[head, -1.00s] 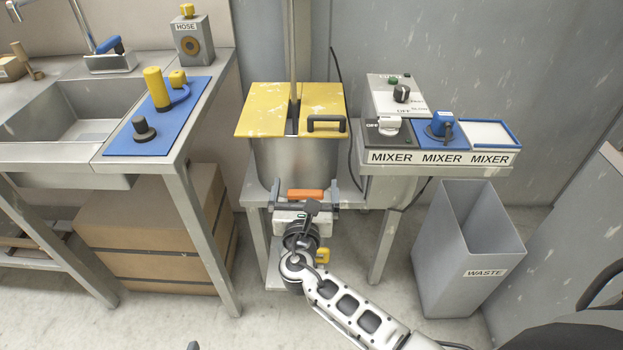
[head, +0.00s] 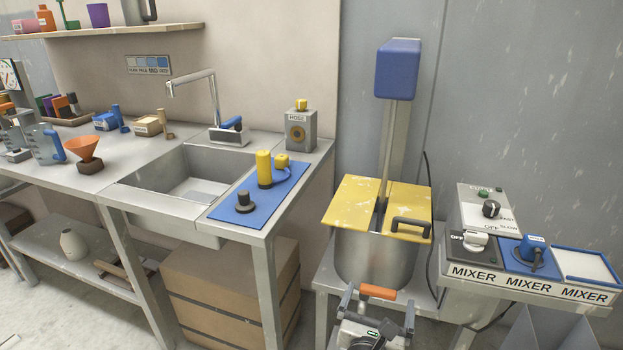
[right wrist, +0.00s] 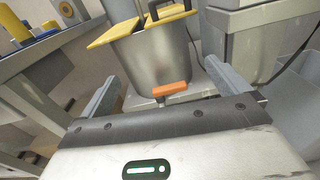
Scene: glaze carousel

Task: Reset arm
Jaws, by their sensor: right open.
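My right gripper (head: 379,299) shows at the bottom of the head view, in front of the metal mixing pot (head: 372,262). Its fingers are wide apart and hold nothing. In the right wrist view the open fingers (right wrist: 165,88) stand to either side of the pot's orange valve handle (right wrist: 169,89), with clear gaps on both sides. The orange handle (head: 378,291) also shows between the fingers in the head view. Most of my right arm is below the picture. My left gripper is in neither view.
Yellow lids (head: 360,205) with a dark handle cover the pot. The mixer control boxes (head: 487,240) stand to the right, above a grey bin (head: 545,335). To the left are the sink (head: 185,180), a blue mat (head: 255,205) and cardboard boxes (head: 225,290) under the counter.

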